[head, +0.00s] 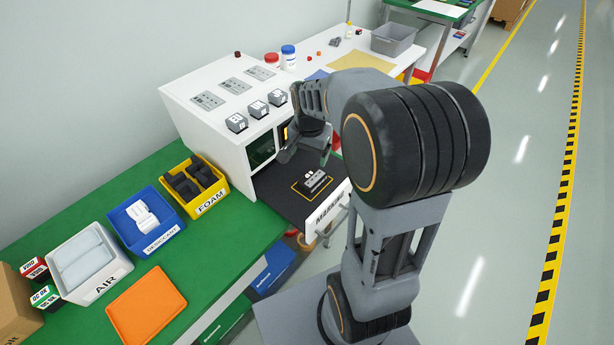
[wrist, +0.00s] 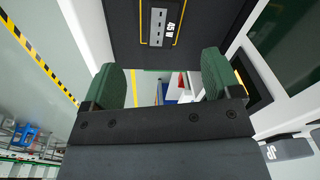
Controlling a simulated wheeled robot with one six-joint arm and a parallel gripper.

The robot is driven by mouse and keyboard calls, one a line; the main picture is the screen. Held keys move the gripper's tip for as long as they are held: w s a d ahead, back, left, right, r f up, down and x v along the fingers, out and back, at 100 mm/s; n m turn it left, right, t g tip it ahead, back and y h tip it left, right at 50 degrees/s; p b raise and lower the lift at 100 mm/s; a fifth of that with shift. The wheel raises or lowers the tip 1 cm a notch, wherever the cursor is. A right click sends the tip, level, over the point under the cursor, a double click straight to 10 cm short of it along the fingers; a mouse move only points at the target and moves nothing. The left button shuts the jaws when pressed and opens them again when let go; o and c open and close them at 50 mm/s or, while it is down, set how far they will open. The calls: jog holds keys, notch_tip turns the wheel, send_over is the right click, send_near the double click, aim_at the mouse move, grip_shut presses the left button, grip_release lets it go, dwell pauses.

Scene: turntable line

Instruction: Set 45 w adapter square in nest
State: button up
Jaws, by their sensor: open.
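A grey piece (head: 315,180) with a row of small dark squares and white lettering lies on the dark pull-out tray (head: 283,189), inside a yellow outline. It also shows at the top of the wrist view (wrist: 157,27). I cannot tell whether it is the 45 W adapter, its nest, or one in the other. My gripper (head: 306,155) hangs above the back of the tray, near the machine's opening. In the wrist view, its green-padded fingers (wrist: 160,82) are wide apart with nothing between them. The grey piece lies beyond the fingertips, not touched.
On the green bench stand a yellow FOAM bin (head: 215,198), a blue desiccant bin (head: 158,240), a white AIR bin (head: 106,288) and an orange tray (head: 146,305).

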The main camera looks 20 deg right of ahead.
jog(key=s+a+r+n+t, duration=0.2)
jog(key=s+a+r+n, duration=0.2)
jog(key=s+a+n, duration=0.3)
jog(key=s+n, duration=0.3)
jog(key=s, duration=0.3)
jog(key=shift+r+t, duration=0.2)
jog(key=shift+t, duration=0.2)
jog(key=shift+w, duration=0.1)
jog(key=shift+d+r+p, duration=0.1)
jog(key=shift+r+p, duration=0.4)
jog(key=shift+r, duration=0.15)
jog(key=shift+c, duration=0.5)
